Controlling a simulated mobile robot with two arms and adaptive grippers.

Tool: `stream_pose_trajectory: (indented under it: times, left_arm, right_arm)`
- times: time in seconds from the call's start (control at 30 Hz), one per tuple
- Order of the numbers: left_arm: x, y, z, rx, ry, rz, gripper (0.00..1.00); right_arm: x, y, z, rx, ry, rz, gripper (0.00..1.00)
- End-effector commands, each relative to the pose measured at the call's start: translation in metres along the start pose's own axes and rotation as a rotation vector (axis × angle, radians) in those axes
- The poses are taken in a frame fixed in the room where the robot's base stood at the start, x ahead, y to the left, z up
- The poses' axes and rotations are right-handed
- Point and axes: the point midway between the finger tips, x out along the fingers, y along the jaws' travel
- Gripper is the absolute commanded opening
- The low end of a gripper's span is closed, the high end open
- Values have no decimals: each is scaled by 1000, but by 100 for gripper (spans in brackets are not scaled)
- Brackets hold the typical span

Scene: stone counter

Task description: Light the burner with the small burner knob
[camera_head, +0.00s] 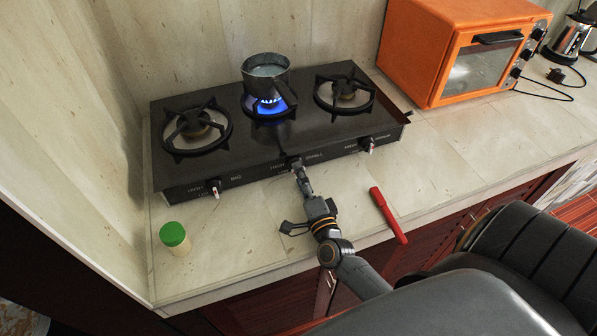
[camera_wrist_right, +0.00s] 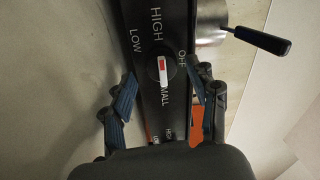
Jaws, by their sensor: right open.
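The black gas stove (camera_head: 238,158) has three burners in a row. The middle burner (camera_head: 268,106) burns with a blue flame under a small dark pot (camera_head: 266,76). My right gripper (camera_head: 298,166) is at the middle knob on the stove's front, largely hiding it in the head view. In the right wrist view the small burner knob (camera_wrist_right: 161,68), with a white and red pointer, sits beside the printed word "SMALL". My right gripper's fingers (camera_wrist_right: 160,84) are open on either side of the knob, apparently with gaps. My left gripper is not in view.
The left knob (camera_head: 214,188) and right knob (camera_head: 367,145) flank my right gripper. A green-capped jar (camera_head: 175,238) stands at the front left, and a red stick-like object (camera_head: 388,215) lies right of my arm. An orange oven (camera_head: 455,50) stands behind right.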

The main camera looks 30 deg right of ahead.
Motion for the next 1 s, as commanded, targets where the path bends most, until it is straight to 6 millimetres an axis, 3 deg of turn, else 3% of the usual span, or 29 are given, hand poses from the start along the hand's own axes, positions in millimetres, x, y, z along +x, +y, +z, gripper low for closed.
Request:
stream_pose_trajectory:
  times: [0.1, 0.33, 1.0]
  left_arm:
    - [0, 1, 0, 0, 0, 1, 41]
    - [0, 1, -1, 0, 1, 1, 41]
    - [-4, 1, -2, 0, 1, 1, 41]
  right_arm:
    - [-23, 1, 1, -1, -2, 4, 59]
    - [-49, 0, 0, 0, -1, 1, 59]
    - [-52, -4, 0, -1, 0, 0, 59]
